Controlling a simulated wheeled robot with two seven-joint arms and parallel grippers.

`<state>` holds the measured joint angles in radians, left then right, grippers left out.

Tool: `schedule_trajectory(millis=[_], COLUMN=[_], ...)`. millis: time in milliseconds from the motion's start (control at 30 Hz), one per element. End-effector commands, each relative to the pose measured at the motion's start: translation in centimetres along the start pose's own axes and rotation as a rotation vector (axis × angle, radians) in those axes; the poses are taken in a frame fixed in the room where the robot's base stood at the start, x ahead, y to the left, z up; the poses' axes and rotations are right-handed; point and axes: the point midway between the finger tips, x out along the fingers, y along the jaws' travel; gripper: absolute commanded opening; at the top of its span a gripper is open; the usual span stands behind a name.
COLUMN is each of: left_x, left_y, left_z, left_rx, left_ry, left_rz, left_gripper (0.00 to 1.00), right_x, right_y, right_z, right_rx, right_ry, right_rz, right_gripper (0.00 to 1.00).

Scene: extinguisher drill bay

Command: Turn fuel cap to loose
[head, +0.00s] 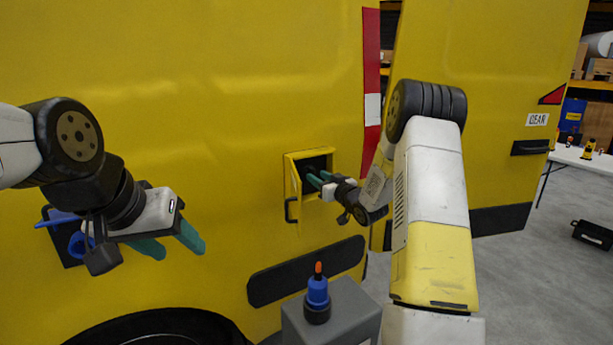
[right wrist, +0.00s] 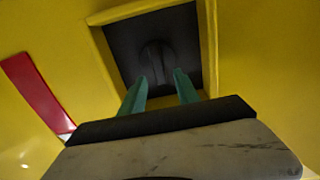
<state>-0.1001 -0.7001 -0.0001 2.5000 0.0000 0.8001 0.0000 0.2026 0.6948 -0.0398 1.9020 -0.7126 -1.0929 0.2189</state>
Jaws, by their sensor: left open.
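The fuel cap (right wrist: 156,62) is a dark round cap with a raised grip, set in a black recess behind a small square opening in the yellow van side. In the head view the opening (head: 315,158) shows with its yellow flap (head: 294,190) swung open, and the cap is hidden in shadow. My right gripper (head: 314,178) reaches into the opening. In the right wrist view its two green fingers (right wrist: 161,76) are apart and point at the cap, with the tips near its grip; contact cannot be told. My left gripper (head: 178,243) is open and empty at the left, before the van side.
A blue part (head: 78,243) on a black plate is partly behind my left gripper. A white table (head: 585,160) and a black case (head: 592,235) are at the right, with open floor around.

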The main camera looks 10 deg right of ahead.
Motion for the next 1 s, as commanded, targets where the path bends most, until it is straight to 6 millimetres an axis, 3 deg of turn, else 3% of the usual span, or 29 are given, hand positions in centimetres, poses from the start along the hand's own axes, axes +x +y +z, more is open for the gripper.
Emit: schedule_trajectory(millis=[200, 500, 700, 1000], left_x=[0.0, 0.0, 0.0, 0.0], left_y=[0.0, 0.0, 0.0, 0.0], left_z=[0.0, 0.0, 0.0, 0.0], left_rx=[0.000, 0.000, 0.000, 0.000], left_ry=[0.000, 0.000, 0.000, 0.000], left_rz=[0.000, 0.000, 0.000, 0.000], left_gripper=[0.53, 0.53, 0.53, 0.53], right_x=[2.3, 2.6, 2.6, 2.5], right_y=[0.0, 0.0, 0.0, 0.0], right_z=[0.0, 0.0, 0.0, 0.0], right_rx=[0.000, 0.000, 0.000, -0.008], right_ry=[-0.001, -0.001, -0.001, -0.001], right_rz=[0.000, 0.001, 0.001, 0.001], right_gripper=[0.38, 0.38, 0.01, 0.00])
